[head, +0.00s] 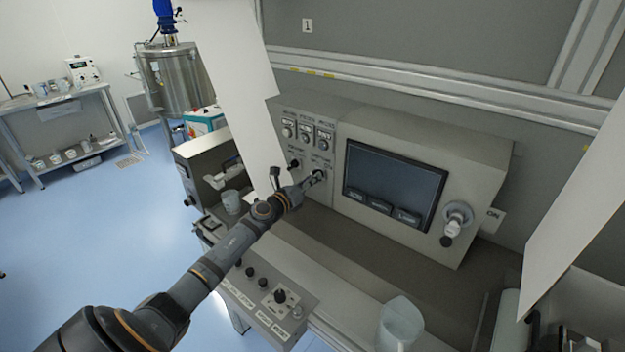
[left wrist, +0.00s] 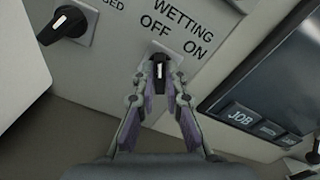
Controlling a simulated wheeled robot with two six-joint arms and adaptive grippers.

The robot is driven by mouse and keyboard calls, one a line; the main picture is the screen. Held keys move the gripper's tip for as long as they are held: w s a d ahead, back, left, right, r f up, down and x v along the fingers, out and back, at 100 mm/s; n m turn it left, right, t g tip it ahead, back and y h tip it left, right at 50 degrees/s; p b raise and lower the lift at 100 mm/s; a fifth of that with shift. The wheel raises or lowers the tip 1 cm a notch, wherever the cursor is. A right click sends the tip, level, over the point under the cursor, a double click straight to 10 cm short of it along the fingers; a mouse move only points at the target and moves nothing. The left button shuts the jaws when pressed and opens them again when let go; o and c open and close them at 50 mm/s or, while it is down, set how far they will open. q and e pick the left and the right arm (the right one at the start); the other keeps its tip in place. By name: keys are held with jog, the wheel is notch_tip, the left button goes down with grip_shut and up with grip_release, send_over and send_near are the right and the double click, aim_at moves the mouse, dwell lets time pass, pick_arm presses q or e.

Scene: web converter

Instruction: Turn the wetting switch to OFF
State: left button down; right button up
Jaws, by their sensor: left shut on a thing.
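The wetting switch (left wrist: 160,72) is a small black knob with a white mark on a light plate, below the WETTING, OFF and ON lettering. In the left wrist view its mark points up the picture, towards OFF. My left gripper (left wrist: 161,80) is shut on this knob, one finger on each side. In the head view the left gripper (head: 311,181) reaches the control panel (head: 301,187) left of the screen, and its fingers partly hide the switch. My right gripper is not in view.
Another black knob (left wrist: 66,24) sits close on the left. The dark screen (head: 393,187) with several buttons is to the right. A lower control box (head: 262,300) stands in front, with a translucent jug (head: 399,322) to its right. White hanging sheets (head: 240,85) flank the panel.

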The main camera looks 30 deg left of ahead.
pick_arm(q)
jog(key=c, duration=1.4)
grip_release()
